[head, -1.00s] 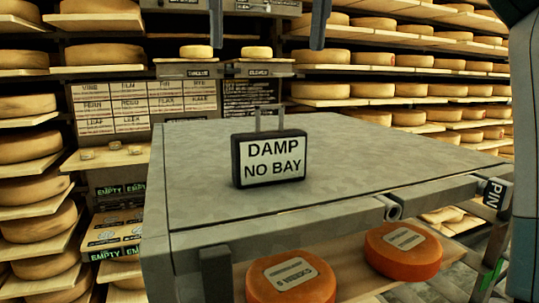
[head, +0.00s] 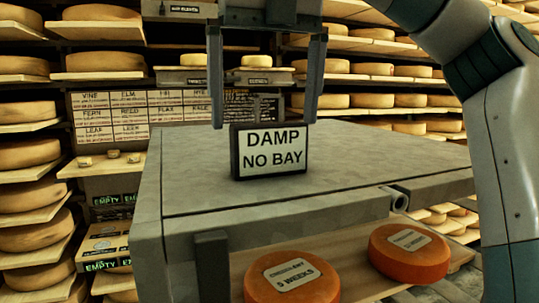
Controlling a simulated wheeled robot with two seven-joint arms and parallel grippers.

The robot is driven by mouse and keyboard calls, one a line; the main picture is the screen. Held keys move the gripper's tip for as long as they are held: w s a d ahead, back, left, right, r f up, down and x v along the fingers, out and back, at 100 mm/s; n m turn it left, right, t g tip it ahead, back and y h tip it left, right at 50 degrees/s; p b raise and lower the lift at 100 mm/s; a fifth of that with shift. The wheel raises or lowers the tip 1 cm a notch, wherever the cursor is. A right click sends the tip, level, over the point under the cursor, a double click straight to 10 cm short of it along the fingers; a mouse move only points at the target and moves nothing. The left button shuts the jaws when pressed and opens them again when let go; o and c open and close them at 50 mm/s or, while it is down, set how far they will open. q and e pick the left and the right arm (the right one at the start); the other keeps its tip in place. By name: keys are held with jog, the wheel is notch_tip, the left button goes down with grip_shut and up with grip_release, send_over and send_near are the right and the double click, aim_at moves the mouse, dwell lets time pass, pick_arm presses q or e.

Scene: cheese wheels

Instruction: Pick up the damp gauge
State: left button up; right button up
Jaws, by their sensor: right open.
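The damp gauge (head: 272,152) stands upright on the grey table top (head: 380,165). It is a dark box with a white face reading "DAMP NO BAY". My right gripper (head: 265,122) comes down from above with its two fingers spread wide. One finger is left of the gauge's upper part and the other is right of it, with the tips near the height of its top edge. The gripper is open and empty. The gauge's handle is hard to make out now. My left gripper is not in view.
Two orange cheese wheels (head: 291,283) lie on the shelf below the table top. Racks of cheese wheels (head: 22,152) stand at the left and behind. A board of labels (head: 137,115) is at the back left. The table top around the gauge is clear.

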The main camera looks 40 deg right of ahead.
aim_at(269, 123)
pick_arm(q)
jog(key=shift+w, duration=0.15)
pick_arm(e)
jog(key=shift+f, duration=0.2)
jog(key=shift+f, duration=0.55)
notch_tip(269, 123, down, 2)
jog(key=shift+s+d, duration=0.1)
jog(key=shift+f, duration=1.05)
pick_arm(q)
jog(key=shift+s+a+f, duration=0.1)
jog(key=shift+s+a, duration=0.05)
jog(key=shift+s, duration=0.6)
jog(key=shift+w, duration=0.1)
